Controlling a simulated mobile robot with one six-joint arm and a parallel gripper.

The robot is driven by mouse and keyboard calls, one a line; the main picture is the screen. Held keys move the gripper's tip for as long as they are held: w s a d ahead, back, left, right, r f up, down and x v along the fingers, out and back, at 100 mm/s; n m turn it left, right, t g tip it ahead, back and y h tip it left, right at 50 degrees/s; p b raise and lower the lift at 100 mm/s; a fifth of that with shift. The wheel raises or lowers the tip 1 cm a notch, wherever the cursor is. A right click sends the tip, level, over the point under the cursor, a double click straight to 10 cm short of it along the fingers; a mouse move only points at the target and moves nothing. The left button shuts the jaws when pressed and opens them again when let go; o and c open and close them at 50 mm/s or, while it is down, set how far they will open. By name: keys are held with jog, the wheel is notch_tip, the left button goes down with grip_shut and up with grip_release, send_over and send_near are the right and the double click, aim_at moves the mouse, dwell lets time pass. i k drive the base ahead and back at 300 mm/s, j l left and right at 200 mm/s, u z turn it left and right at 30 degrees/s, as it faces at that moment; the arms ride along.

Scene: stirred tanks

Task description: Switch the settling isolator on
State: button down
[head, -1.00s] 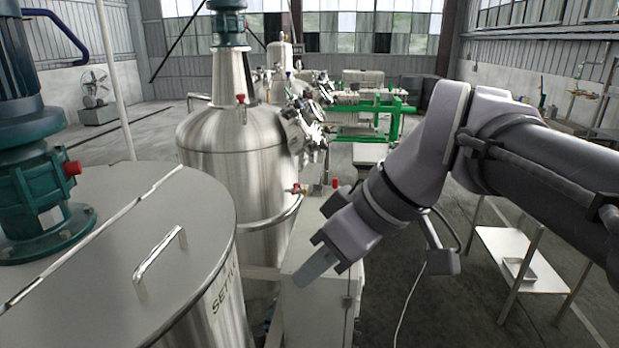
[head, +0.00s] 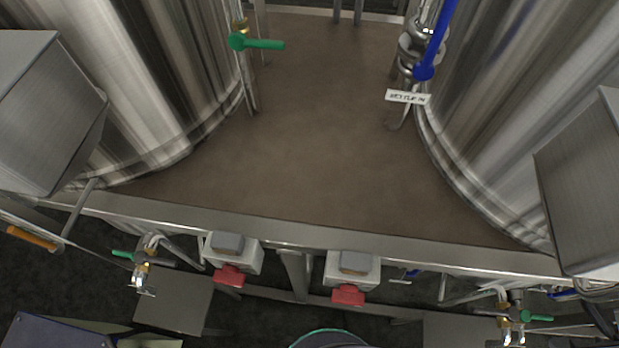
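Two isolator-like boxes hang on the front rail of the platform in the head view. The left box (head: 233,249) has a grey cap and a red handle (head: 229,275) on its lower front. The right box (head: 352,267) looks the same, with a red handle (head: 348,295). Both red handles look to lie crosswise. I see no readable name on either box, so I cannot tell which is the settling isolator. My gripper is not in view.
Steel tanks stand at left (head: 185,90) and right (head: 490,120) on a brown platform (head: 310,120). A green-handled valve (head: 258,43), a blue-handled valve (head: 432,45) and a small white label (head: 408,97) stand between them. Grey boxes jut in at left (head: 45,110) and right (head: 590,185).

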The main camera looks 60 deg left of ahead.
aim_at(349, 295)
jog(key=u, duration=2.3)
jog(key=k, duration=0.55)
